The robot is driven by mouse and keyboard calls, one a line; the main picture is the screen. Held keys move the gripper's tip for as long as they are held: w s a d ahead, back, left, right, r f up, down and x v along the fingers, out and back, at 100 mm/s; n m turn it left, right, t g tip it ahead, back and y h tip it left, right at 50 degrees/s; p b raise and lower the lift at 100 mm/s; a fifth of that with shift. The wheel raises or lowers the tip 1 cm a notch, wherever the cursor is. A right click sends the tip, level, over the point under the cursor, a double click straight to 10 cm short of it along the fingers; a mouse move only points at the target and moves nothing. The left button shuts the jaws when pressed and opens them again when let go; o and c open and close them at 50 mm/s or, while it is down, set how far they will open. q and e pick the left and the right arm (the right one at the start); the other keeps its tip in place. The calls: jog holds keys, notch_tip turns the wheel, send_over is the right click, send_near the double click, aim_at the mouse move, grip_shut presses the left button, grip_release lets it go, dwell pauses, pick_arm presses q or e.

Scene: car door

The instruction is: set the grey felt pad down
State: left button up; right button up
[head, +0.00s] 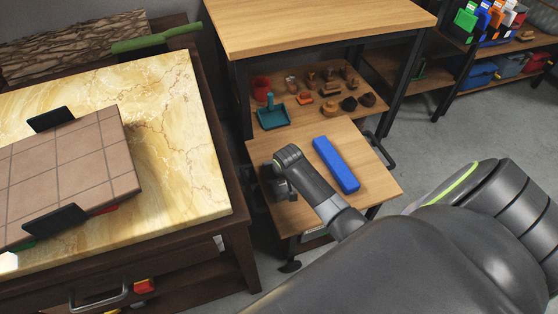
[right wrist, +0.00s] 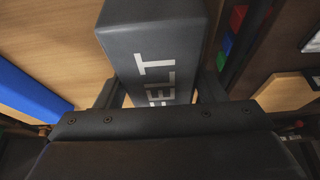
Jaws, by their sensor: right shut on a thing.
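The grey felt pad (right wrist: 155,45) is a dark grey block with white lettering on its face, of which "ELT" is legible in the right wrist view. My right gripper (head: 284,190) is shut on it, with one finger on each side of the block. In the head view the gripper is over the left edge of the low wooden shelf board (head: 337,202), and the pad is mostly hidden behind my arm. I cannot tell whether the pad touches the board. My left gripper is not in view.
A long blue block (head: 336,164) lies on the board, right of my gripper. A teal dustpan (head: 272,114) and several small brown items stand on the shelf behind. A tiled panel (head: 70,165) with black pads lies on the marble-topped table (head: 185,140) at left.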

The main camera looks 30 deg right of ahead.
jog(key=o, duration=1)
jog(key=shift+f, duration=0.1)
jog(key=shift+c, duration=0.2)
jog(key=shift+r, duration=0.25)
jog(key=p+v, duration=0.1)
jog(key=v, duration=0.2)
jog(key=shift+s+r+p, duration=0.1)
jog(key=shift+r+p, duration=0.15)
jog(key=shift+p, duration=0.1)
jog(key=p+v, duration=0.2)
jog(key=v, duration=0.4)
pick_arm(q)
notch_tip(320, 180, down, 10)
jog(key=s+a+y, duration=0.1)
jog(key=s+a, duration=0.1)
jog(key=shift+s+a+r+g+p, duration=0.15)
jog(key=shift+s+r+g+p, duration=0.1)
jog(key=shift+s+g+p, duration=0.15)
pick_arm(e)
jog(key=shift+v, duration=1.15)
jog(key=shift+s, duration=0.1)
